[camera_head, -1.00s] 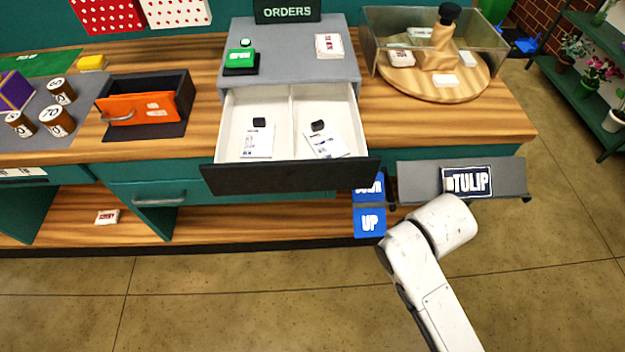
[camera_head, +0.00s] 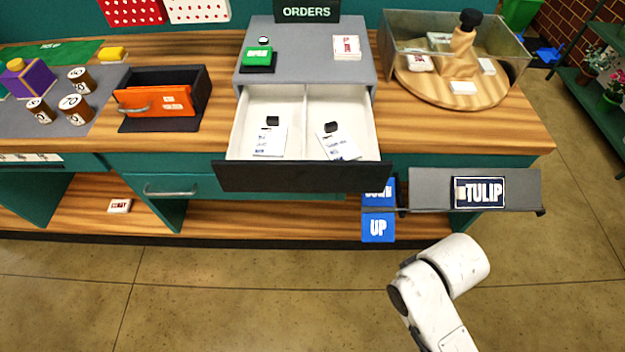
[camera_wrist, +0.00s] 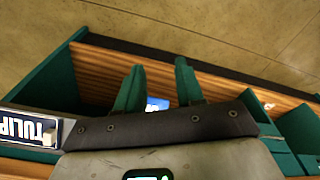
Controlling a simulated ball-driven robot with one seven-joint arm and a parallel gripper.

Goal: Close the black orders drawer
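The black orders drawer (camera_head: 303,177) stands pulled out of the grey cabinet (camera_head: 305,68) in the head view, its black front toward me. Its white inside has two compartments, each with a paper card and a small dark piece. A black ORDERS sign (camera_head: 308,10) stands on top. My gripper (camera_wrist: 159,65) shows in the wrist view as two teal fingers spread apart, with nothing held between them. In the head view only my white arm shows, at lower right, below the counter and away from the drawer; my gripper is hidden there.
A grey shelf (camera_head: 425,190) with a TULIP sign (camera_head: 479,192) juts out right of the drawer. A blue UP panel (camera_head: 378,228) hangs below the drawer's right end. An orange-fronted box (camera_head: 155,102) sits left. Floor before the counter is clear.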

